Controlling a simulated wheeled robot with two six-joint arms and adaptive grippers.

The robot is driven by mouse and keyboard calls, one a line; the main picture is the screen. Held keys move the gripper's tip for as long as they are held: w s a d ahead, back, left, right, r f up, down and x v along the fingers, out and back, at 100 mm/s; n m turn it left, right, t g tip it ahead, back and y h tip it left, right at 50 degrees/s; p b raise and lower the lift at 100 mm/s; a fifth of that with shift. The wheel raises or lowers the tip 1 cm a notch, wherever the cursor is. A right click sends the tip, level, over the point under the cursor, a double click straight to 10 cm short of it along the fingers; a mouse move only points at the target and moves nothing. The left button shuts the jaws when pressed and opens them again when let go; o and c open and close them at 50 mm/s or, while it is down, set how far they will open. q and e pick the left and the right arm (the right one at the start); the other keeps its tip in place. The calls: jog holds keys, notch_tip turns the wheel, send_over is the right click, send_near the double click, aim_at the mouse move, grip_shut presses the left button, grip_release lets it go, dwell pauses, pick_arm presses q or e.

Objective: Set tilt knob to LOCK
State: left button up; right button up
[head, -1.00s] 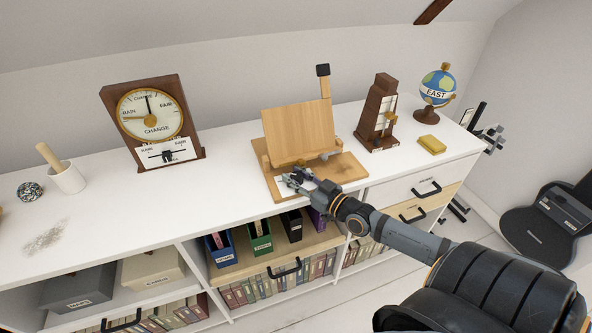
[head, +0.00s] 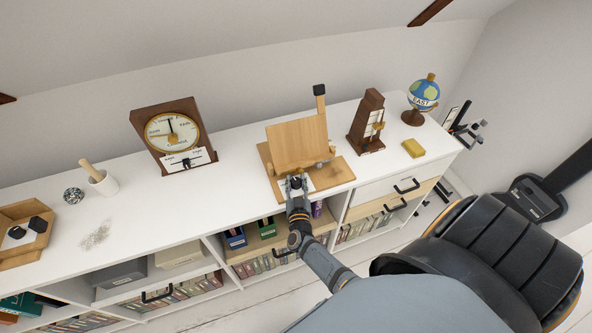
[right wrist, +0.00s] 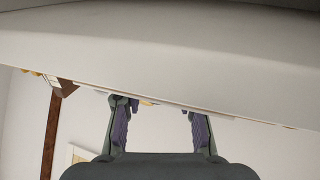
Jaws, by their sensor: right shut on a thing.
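The wooden easel (head: 297,143) stands on its base board (head: 338,176) on the white cabinet top, its panel leaning back. My right gripper (head: 296,183) is at the front edge of the base board, below the panel. It is shut on a small dark part there, which I take as the tilt knob; the fingers mostly hide it, and no LOCK marking is readable. In the right wrist view my two fingers (right wrist: 160,125) stand apart, with their tips beneath a pale surface. A small grey fitting (head: 322,163) shows at the panel's lower right. My left gripper is not in view.
A dial instrument (head: 172,133) stands left of the easel. A dark wooden metronome-like stand (head: 367,122), a globe (head: 423,95) and a yellow block (head: 413,148) stand right. Open shelves lie below.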

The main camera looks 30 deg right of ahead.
aim_at(295, 187)
jog(key=shift+m+g+h, duration=0.8)
jog(key=shift+m+h, duration=0.1)
jog(key=shift+h, duration=0.3)
jog(key=shift+p, duration=0.3)
jog(key=o, duration=1.2)
jog(key=v, duration=0.7)
jog(key=shift+s+a, duration=0.2)
jog(key=shift+a, duration=0.05)
